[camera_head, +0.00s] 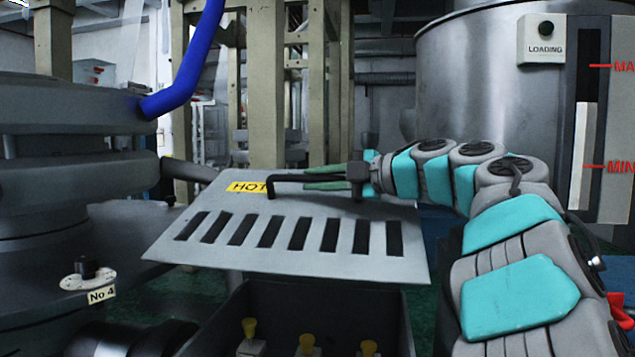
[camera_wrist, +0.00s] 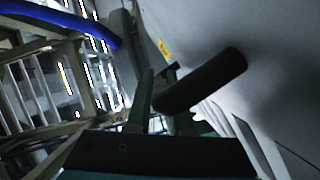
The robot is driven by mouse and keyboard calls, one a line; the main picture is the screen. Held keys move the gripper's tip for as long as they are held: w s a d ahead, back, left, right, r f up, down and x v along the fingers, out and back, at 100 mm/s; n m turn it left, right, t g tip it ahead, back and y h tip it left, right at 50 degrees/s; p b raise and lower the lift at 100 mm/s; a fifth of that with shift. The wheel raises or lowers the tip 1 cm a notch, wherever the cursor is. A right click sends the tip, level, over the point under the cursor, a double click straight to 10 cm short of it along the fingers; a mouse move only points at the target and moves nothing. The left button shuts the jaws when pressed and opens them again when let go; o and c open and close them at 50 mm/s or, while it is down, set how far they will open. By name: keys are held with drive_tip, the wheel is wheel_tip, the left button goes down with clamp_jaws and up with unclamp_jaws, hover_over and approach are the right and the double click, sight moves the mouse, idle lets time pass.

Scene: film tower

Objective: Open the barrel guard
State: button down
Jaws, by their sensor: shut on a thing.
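The barrel guard (camera_head: 285,258) is a light grey slotted plate with a yellow HOT label (camera_head: 248,187). It is tilted, with its near edge raised above a dark open-topped box. Its black bar handle (camera_head: 290,178) runs along the far part of the plate. My gripper (camera_head: 325,178) reaches in from the right, its green fingers shut on the handle's right part. In the wrist view the dark handle (camera_wrist: 205,82) crosses in front of the fingers, and the grey guard (camera_wrist: 270,60) fills the right side. The exact finger contact is partly hidden.
The dark box (camera_head: 290,300) below the guard holds several yellow-topped fittings (camera_head: 306,343). A grey machine (camera_head: 70,160) with a blue pipe (camera_head: 185,60) and a No 4 knob (camera_head: 87,270) stands left. A large metal tank (camera_head: 470,90) with a LOADING button (camera_head: 545,30) stands back right.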

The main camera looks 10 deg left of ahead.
drive_tip(key=c, duration=0.8)
unclamp_jaws()
drive_tip(key=shift+r, duration=0.1)
drive_tip(key=shift+r, duration=1.65)
drive_tip(key=s+d, duration=0.2)
drive_tip(key=s, duration=0.3)
drive_tip(key=s+d+r+b, duration=0.1)
drive_tip(key=s+d, duration=0.1)
drive_tip(key=s, duration=0.3)
drive_tip(key=s+d+b, duration=0.1)
drive_tip(key=s+d, duration=0.1)
drive_tip(key=s, duration=0.2)
drive_tip(key=shift+s+r, duration=0.25)
drive_tip(key=shift+s, duration=0.15)
